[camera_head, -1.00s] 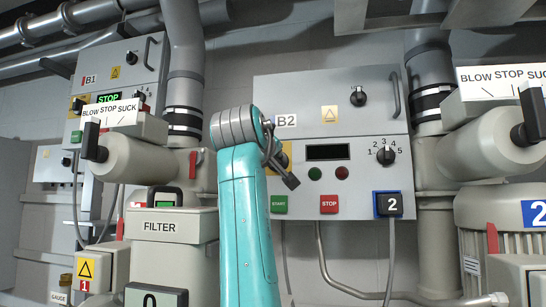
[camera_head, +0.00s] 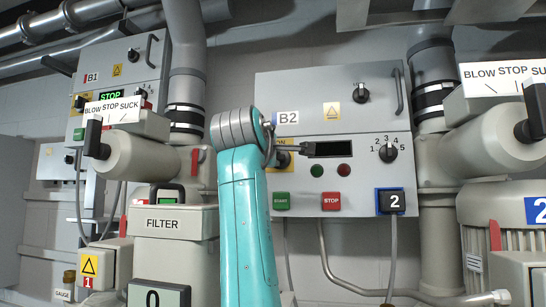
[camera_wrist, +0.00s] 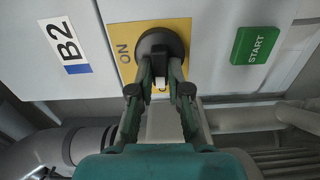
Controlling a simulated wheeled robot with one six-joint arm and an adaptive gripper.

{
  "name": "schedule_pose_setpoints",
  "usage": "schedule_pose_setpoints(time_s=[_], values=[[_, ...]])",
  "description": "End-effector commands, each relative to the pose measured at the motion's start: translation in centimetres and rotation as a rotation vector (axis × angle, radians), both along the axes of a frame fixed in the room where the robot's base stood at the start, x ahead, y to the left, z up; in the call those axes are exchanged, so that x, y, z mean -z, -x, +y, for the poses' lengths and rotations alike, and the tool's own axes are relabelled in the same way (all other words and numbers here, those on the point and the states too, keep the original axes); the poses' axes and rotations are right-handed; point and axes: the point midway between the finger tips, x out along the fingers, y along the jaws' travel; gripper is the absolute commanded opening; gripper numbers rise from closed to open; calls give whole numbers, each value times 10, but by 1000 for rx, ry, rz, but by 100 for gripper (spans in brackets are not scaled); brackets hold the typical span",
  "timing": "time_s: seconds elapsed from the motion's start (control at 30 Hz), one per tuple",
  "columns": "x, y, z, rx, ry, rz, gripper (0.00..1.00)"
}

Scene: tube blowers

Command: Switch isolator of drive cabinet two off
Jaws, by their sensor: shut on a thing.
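Drive cabinet two is the grey box labelled B2 (camera_head: 370,118) at centre right in the head view. Its isolator is a black round knob (camera_wrist: 160,42) on a yellow plate (camera_wrist: 117,68) marked ON in the wrist view. My gripper (camera_wrist: 160,86) is shut on the knob's handle, one finger on each side. In the head view my arm hides most of the knob and gripper; a bit of the yellow plate (camera_head: 283,142) shows, and a dark gripper part points right beside the display. The cabinet's display (camera_head: 329,149) is dark.
A green START button (camera_head: 281,201) and red STOP button (camera_head: 331,200) sit below the isolator. A black selector (camera_head: 388,153) is to the right. Cabinet B1 (camera_head: 120,75) stands at left, its display reading STOP. Filter housing (camera_head: 163,223) and pipes crowd around.

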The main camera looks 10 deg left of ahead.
Motion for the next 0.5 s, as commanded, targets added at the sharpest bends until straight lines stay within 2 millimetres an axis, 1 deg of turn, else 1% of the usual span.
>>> schedule_pose_setpoints(time_s=[0.2, 0.5], values=[[1, 0, 1, -2, 41, 2, 0], [2, 0, 1, -2, 48, 4, 0]])
